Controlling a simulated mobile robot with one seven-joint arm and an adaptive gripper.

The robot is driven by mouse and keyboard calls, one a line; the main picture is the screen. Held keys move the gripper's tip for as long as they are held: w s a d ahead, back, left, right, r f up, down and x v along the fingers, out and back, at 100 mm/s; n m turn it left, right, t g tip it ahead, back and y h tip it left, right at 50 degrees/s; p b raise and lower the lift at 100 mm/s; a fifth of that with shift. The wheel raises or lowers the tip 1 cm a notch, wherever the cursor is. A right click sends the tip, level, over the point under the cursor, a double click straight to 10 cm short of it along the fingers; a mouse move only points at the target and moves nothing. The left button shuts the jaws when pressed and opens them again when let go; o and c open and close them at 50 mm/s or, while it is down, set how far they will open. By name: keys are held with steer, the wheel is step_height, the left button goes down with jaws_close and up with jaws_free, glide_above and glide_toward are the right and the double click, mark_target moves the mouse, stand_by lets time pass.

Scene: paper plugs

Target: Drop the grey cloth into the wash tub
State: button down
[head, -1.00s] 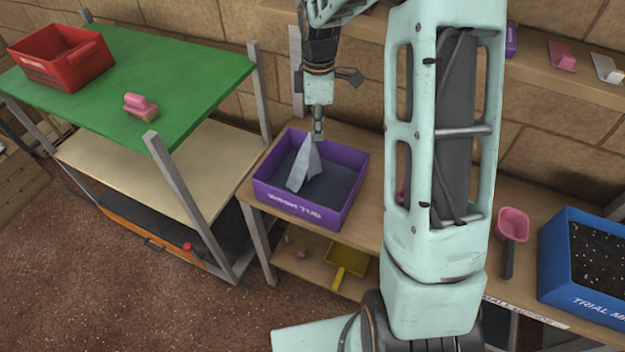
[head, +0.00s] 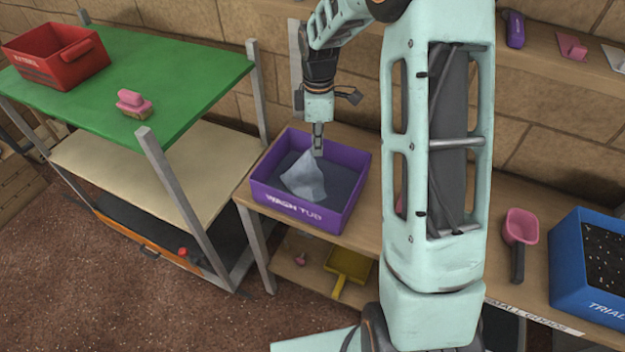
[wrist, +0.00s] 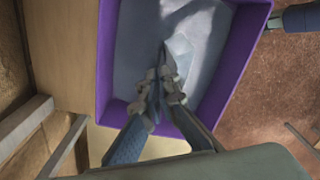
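The grey cloth (head: 304,178) is bunched inside the purple wash tub (head: 318,217), its lower part spread against the dark inside. My gripper (head: 318,152) points down into the tub at the cloth's upper edge, its fingers closed together on the cloth. In the wrist view the fingertips (wrist: 165,78) come together next to a pale fold of the cloth (wrist: 181,50), over the tub (wrist: 106,60). Whether the cloth's lower part rests on the tub's floor is hard to tell.
The tub stands on a wooden shelf beside a green-topped rack (head: 150,75) holding a red bin (head: 55,55) and a pink brush (head: 133,103). A pink scoop (head: 521,228) and a blue bin (head: 590,290) are at the right. A yellow dustpan (head: 348,265) lies below.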

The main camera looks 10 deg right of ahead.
steer(key=c, duration=2.1)
jaws_free()
steer(key=o, duration=0.6)
steer(key=shift+c, duration=0.2)
steer(key=shift+o, duration=0.7)
steer(key=o, duration=0.6)
step_height(320, 180, up, 6)
steer(key=p, duration=0.4)
steer(key=shift+f, duration=0.25)
